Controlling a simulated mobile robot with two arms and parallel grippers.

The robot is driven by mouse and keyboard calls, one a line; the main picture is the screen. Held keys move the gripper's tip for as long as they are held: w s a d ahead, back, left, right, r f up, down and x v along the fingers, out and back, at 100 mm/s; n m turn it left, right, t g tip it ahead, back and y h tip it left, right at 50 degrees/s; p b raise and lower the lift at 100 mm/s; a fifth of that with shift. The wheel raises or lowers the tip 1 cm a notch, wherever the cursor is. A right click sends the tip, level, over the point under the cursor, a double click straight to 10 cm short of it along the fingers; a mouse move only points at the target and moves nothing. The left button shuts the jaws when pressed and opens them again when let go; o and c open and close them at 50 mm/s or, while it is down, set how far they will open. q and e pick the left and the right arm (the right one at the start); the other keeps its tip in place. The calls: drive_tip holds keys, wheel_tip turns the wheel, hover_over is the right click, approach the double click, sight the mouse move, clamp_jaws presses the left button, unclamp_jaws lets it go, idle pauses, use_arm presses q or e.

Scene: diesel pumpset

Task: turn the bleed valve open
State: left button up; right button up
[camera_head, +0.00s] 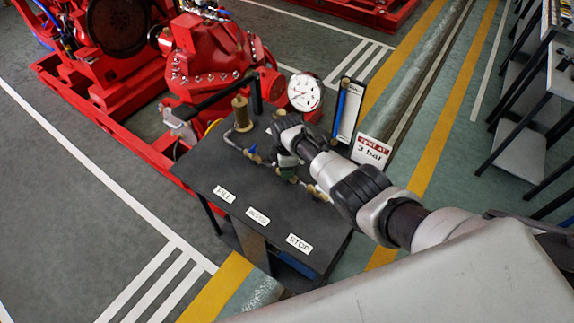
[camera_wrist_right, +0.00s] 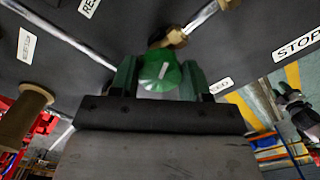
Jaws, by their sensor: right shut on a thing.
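The bleed valve appears to be the green round knob (camera_wrist_right: 160,73) with a white line on its face, in the right wrist view. A partly covered label ending in "EED" (camera_wrist_right: 221,86) is beside it. My right gripper (camera_wrist_right: 160,80) is shut on the knob, one finger on each side. In the head view my right gripper (camera_head: 287,150) reaches over the black bench (camera_head: 240,182) from the right and covers most of the green knob. My left gripper does not show.
A white dial gauge (camera_head: 305,92), a clear tube gauge (camera_head: 347,112) and a "3 bar" sign (camera_head: 370,152) stand behind the gripper. A brass cylinder (camera_head: 241,113) stands left of it. The bench front carries white labels, including STOP (camera_head: 299,243). A red pump (camera_head: 212,60) is behind.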

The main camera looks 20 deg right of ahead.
drive_tip(key=o, duration=0.9)
drive_tip(key=shift+r, duration=0.15)
wheel_tip(320, 180, up, 11)
drive_tip(key=shift+f+p, duration=0.2)
drive_tip(key=shift+p, duration=0.4)
